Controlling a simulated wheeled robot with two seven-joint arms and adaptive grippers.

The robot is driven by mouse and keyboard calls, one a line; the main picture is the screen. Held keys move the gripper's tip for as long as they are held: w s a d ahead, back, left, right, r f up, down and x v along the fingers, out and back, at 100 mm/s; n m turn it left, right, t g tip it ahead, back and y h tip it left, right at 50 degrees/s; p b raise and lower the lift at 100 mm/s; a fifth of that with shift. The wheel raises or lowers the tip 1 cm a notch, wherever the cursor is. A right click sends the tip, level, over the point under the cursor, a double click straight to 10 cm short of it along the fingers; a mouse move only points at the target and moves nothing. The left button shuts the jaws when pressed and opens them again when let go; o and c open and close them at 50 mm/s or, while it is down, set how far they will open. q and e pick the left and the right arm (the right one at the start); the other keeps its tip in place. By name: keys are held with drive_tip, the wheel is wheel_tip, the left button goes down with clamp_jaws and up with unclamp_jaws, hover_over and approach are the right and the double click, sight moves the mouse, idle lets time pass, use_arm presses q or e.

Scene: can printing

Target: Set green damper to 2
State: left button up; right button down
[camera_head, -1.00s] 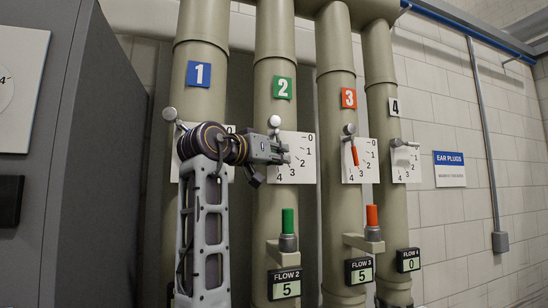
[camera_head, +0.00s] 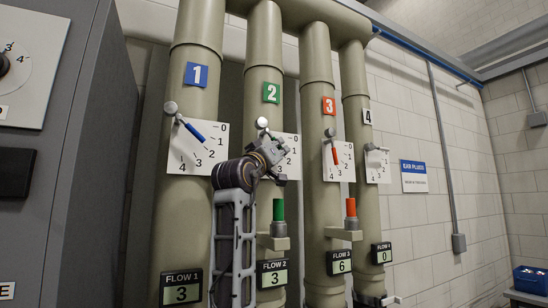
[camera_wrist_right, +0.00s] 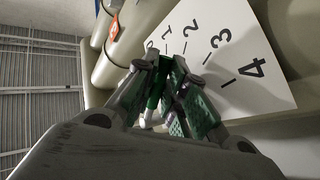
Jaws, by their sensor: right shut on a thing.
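Pipe 2 with the green label 2 (camera_head: 271,92) carries a white dial plate (camera_head: 293,139) marked from 0 to 4. The round pivot knob (camera_head: 262,123) of its damper shows above my right gripper (camera_head: 284,153). In the right wrist view my right gripper (camera_wrist_right: 174,90) is shut on the green damper handle (camera_wrist_right: 153,101), partly hidden between the fingers. The gripper and wrist cover much of the dial in the head view, so the handle's exact mark cannot be read. The FLOW 2 display (camera_head: 272,273) reads 3. My left gripper is not in view.
A blue damper (camera_head: 194,131) on pipe 1 stands left, above the FLOW 1 display (camera_head: 181,289) reading 3. A red damper (camera_head: 334,155) on pipe 3 and pipe 4's dial (camera_head: 377,165) stand right. A grey cabinet (camera_head: 85,140) stands at far left.

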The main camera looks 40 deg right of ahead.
drive_tip(key=shift+d+r+n+t+b, duration=0.1)
drive_tip(key=shift+d+n+t+b, duration=0.15)
drive_tip(key=shift+n+t, duration=0.3)
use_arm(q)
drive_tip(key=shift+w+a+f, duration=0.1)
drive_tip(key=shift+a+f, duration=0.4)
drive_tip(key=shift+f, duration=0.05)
use_arm(e)
drive_tip(key=shift+r+n+t+h, duration=0.1)
drive_tip(key=shift+n+t+h, duration=0.15)
drive_tip(key=shift+n+h, duration=0.1)
drive_tip(key=c, duration=1.5)
unclamp_jaws()
drive_tip(key=shift+o, duration=0.2)
drive_tip(key=shift+v, duration=1)
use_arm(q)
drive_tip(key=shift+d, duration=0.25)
use_arm(e)
drive_tip(key=v, duration=1)
drive_tip(key=shift+s+r, duration=0.1)
drive_tip(key=shift+r, duration=0.05)
drive_tip(key=shift+a, duration=0.1)
